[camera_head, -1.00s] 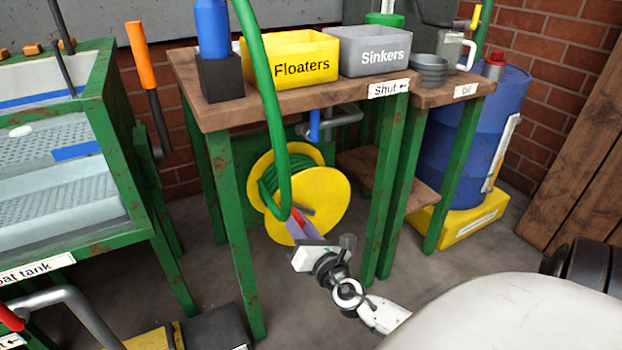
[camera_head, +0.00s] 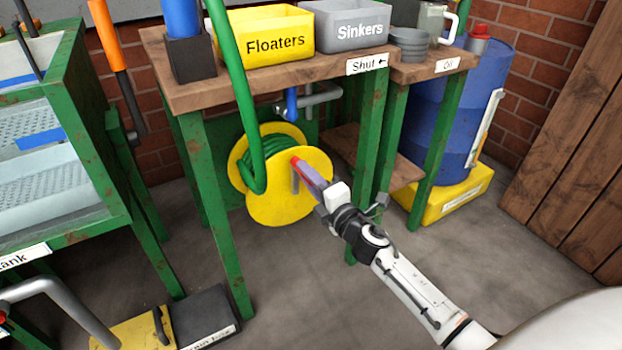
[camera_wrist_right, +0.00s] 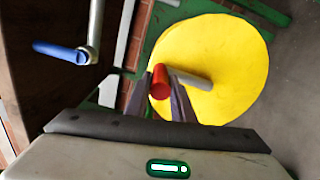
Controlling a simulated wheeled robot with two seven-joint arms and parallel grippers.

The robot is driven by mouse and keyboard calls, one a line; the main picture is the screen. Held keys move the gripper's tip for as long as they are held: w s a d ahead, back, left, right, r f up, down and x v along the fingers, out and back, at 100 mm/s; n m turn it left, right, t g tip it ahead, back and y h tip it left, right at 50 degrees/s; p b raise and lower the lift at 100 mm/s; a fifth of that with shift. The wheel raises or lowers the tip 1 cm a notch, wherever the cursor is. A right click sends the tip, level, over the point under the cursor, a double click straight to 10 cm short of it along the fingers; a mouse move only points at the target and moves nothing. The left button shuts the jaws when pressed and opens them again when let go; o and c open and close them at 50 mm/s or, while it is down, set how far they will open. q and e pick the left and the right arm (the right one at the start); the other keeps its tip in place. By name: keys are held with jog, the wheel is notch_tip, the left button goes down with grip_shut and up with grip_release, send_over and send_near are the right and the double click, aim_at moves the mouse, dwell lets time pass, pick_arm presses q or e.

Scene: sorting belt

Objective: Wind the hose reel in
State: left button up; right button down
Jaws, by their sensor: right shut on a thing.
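The hose reel has a yellow disc (camera_head: 290,205) and is wound with green hose (camera_head: 262,160). It sits under the wooden bench, and a length of hose rises from it past the bench top. My right gripper (camera_head: 305,174) reaches in from the lower right and is shut on the reel's red handle (camera_head: 295,160), near the upper part of the disc. In the right wrist view the red handle (camera_wrist_right: 160,82) lies between my two fingers (camera_wrist_right: 164,100), beside a grey rod (camera_wrist_right: 192,78) in front of the yellow disc (camera_wrist_right: 222,55). My left gripper is not in view.
Green bench legs (camera_head: 365,150) stand right of the reel, close to my right arm. The bench (camera_head: 225,90) carries Floaters (camera_head: 275,43) and Sinkers (camera_head: 362,32) bins. A blue valve handle (camera_head: 291,102) is above the reel. A green tank stand (camera_head: 100,130) is at left.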

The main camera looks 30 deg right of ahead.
jog(key=shift+d+f+m, duration=0.2)
jog(key=shift+d+m, duration=0.8)
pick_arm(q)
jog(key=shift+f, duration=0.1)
pick_arm(e)
jog(key=shift+d, duration=0.1)
jog(key=c, duration=1.5)
grip_release()
jog(key=shift+c, duration=0.2)
pick_arm(q)
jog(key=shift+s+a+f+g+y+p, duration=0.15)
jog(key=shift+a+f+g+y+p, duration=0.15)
jog(key=shift+p, duration=0.3)
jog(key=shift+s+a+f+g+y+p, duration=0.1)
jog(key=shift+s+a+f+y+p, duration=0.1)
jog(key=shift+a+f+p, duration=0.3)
pick_arm(e)
jog(key=s, duration=1)
jog(key=shift+s, duration=0.15)
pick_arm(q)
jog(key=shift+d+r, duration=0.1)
